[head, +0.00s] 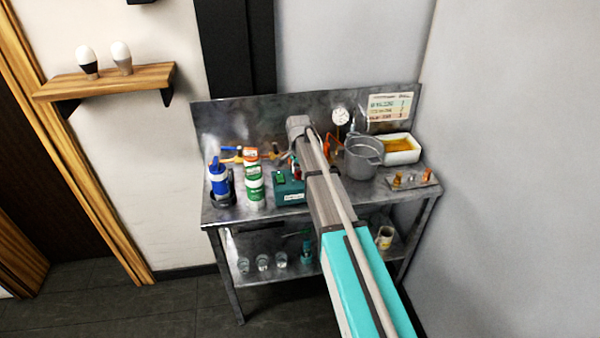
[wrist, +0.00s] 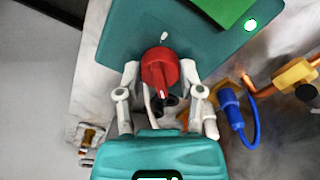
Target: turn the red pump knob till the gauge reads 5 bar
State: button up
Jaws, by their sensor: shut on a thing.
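The red pump knob (wrist: 159,70) sits on the teal pump box (wrist: 120,30) in the wrist view, with a white pointer mark beside it. My gripper (wrist: 160,75) has a finger on each side of the knob and is shut on it. In the head view the teal pump box (head: 289,189) stands on the metal bench, partly behind my arm. The round white gauge (head: 341,116) is at the back of the bench; its needle and reading are too small to tell.
A grey pot (head: 363,158) and a white tub (head: 401,150) of amber liquid stand right of my arm. A blue bottle (head: 219,180) and a green-and-white can (head: 254,186) stand at left. A blue-handled valve (wrist: 233,112) and copper pipe lie near my gripper.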

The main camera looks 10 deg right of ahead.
jog(key=shift+m, duration=0.6)
jog(key=o, duration=1.2)
jog(key=shift+c, duration=0.2)
jog(key=shift+r, duration=0.1)
